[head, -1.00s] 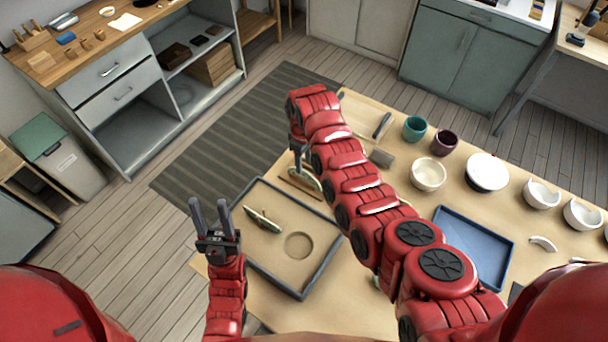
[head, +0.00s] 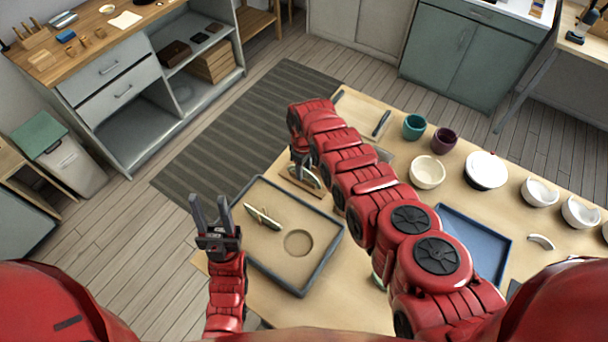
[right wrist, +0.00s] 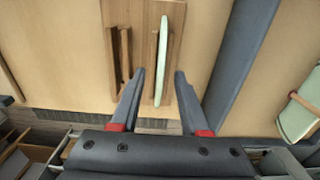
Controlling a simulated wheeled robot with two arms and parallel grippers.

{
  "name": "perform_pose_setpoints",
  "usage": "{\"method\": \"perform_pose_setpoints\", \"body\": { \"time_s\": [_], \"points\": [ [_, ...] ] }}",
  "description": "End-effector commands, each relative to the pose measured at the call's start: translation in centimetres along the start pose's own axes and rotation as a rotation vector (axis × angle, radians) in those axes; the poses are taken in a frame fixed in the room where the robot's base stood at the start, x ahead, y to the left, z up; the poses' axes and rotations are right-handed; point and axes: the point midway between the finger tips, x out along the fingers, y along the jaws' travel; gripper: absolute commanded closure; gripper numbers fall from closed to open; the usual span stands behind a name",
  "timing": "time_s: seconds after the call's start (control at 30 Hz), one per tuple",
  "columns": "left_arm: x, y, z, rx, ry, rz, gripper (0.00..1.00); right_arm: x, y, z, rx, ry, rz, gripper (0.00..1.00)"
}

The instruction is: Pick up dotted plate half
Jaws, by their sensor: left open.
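A pale plate half (head: 309,178) stands on edge in a small wooden rack (head: 290,189) beyond the sand tray. In the right wrist view the plate half (right wrist: 164,50) shows edge-on in the rack (right wrist: 142,40). My right gripper (head: 300,170) is above the rack; its open fingers (right wrist: 159,75) are to either side of the plate half's edge. Another plate half (head: 263,218) stands tilted in the tray and shows at the right of the right wrist view (right wrist: 299,112). I cannot make out dots on either. My left gripper (head: 210,207) is open and empty, left of the tray.
The grey-rimmed sand tray (head: 322,268) has a round hollow. A blue tray (head: 490,246) lies right of my right arm. My right arm covers the table's middle.

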Motion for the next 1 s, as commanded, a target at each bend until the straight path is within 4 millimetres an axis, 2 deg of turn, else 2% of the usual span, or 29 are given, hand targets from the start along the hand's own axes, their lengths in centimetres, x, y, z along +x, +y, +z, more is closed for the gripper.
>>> {"method": "perform_pose_setpoints", "body": {
  "time_s": [0.03, 0.23, 0.73, 1.0],
  "points": [
    [0.0, 0.0, 0.0, 0.000, 0.000, 0.000, 0.56, 0.0, 0.0, 0.0, 0.000, 0.000, 0.000, 0.65],
    [0.0, 0.0, 0.0, 0.000, 0.000, 0.000, 0.56, 0.0, 0.0, 0.0, 0.000, 0.000, 0.000, 1.00],
    [0.1, 0.0, 0.0, 0.000, 0.000, 0.000, 0.56, -0.1, 0.1, 0.0, 0.000, 0.000, 0.001, 1.00],
    [0.9, -0.1, -0.2, 0.000, 0.000, 0.000, 0.56, -1.7, 0.1, 0.0, 0.000, 0.001, 0.001, 1.00]
  ]
}}
